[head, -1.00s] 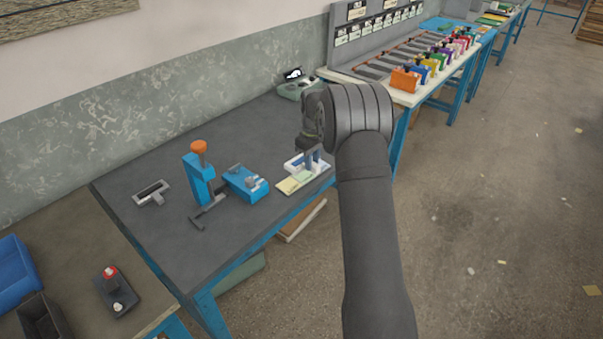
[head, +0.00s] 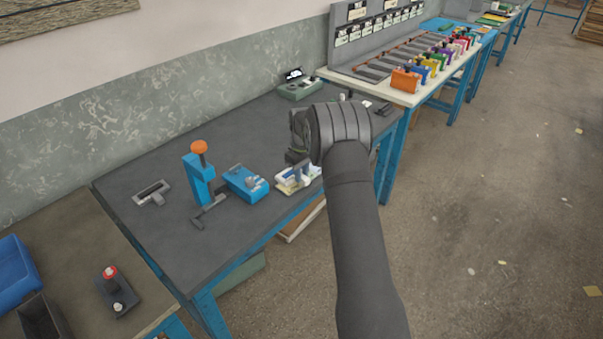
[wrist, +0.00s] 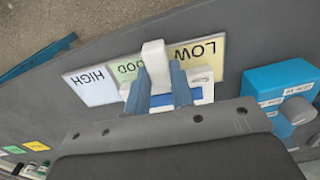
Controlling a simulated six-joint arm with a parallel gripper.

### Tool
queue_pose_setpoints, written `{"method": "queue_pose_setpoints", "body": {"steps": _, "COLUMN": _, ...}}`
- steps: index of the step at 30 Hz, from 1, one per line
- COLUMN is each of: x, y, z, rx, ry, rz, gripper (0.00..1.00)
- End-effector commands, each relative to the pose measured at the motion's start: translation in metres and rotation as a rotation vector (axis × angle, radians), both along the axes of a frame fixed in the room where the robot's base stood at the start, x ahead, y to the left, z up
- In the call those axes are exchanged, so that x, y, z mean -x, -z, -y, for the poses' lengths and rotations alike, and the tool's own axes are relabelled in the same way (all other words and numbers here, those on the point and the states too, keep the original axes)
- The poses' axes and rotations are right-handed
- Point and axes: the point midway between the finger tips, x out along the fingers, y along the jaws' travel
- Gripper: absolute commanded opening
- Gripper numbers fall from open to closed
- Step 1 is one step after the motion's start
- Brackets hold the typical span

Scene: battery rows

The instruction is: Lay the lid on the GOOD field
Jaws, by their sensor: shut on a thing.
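My gripper (wrist: 160,78) is shut on the lid, whose white upright part (wrist: 154,62) shows between the two fingers in the wrist view. A white and blue piece (wrist: 203,80) shows behind the fingers; I cannot tell whether it belongs to the lid. The green GOOD field (wrist: 127,71) lies between the pale HIGH field (wrist: 90,85) and the yellow LOW field (wrist: 199,52), and is partly covered by the lid and fingers. In the head view my gripper (head: 298,163) is over the field card (head: 284,187). I cannot tell whether the lid touches the card.
A blue box-like device (head: 246,184) stands close to the left of the card, with an orange-topped blue press (head: 198,175) beyond it. A grey-green device (head: 299,89) stands at the table's back. The table's front edge is near the card.

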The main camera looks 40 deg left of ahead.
Motion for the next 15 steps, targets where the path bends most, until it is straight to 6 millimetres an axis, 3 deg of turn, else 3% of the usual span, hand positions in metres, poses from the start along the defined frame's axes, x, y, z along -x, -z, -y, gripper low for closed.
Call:
{"method": "queue_pose_setpoints", "body": {"steps": 1, "x": 0.0001, "y": 0.001, "z": 0.0001, "rx": 0.0, "ry": 0.0, "rz": 0.0, "gripper": 0.25}}
{"method": "queue_pose_setpoints", "body": {"steps": 4, "x": 0.0001, "y": 0.0008, "z": 0.0002, "rx": 0.001, "ry": 0.0, "rz": 0.0, "gripper": 0.43}}
{"method": "queue_pose_setpoints", "body": {"steps": 15, "x": -0.0001, "y": -0.006, "z": -0.0001, "rx": -0.001, "ry": 0.0, "rz": 0.0, "gripper": 0.43}}
